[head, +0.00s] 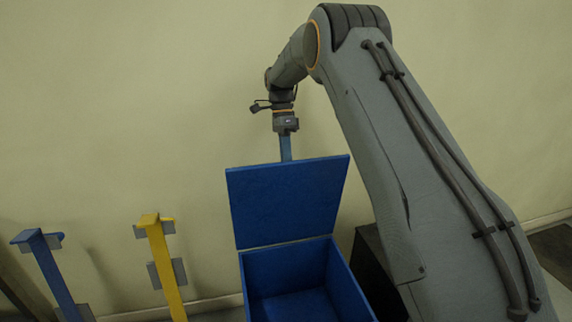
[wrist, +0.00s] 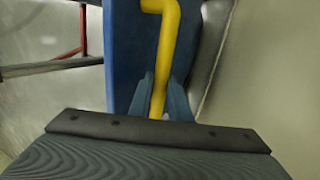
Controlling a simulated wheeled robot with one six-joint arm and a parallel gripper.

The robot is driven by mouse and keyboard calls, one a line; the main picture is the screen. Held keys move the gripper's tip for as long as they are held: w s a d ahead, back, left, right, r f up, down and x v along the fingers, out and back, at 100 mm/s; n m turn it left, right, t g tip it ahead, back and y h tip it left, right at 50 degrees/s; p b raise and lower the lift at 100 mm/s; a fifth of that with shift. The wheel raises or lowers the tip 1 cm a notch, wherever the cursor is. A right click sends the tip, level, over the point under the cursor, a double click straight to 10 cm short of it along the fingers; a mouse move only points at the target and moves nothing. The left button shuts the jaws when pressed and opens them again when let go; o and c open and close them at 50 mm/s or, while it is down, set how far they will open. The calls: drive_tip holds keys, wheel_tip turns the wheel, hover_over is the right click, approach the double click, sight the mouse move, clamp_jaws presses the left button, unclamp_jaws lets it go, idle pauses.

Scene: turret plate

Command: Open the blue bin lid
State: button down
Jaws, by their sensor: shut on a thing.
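The blue bin (head: 292,262) stands at the lower middle of the head view, and its inside is in sight. Its blue lid (head: 288,200) stands raised, about upright, along the bin's back edge. My gripper (head: 286,155) is at the top edge of the lid, and its tips are hidden behind it there. In the wrist view my gripper's blue fingers (wrist: 161,92) are shut on a bent yellow handle (wrist: 161,35). The lid also shows in the wrist view as a blue panel (wrist: 127,50) beside the handle.
A yellow post (head: 164,265) and a blue post (head: 52,275), both with grey plates, stand left of the bin. A dark box (head: 368,265) is at the bin's right, partly behind my arm. A pale wall (head: 130,110) rises behind.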

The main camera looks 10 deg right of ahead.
drive_tip(key=shift+d+f, duration=0.25)
drive_tip(key=shift+f, duration=0.05)
drive_tip(key=c, duration=1.7)
unclamp_jaws()
drive_tip(key=shift+d, duration=0.1)
drive_tip(key=shift+o, duration=0.3)
drive_tip(key=shift+a+r, duration=0.15)
drive_tip(key=shift+a, duration=0.15)
drive_tip(key=b+v, duration=0.2)
drive_tip(key=v, duration=0.6)
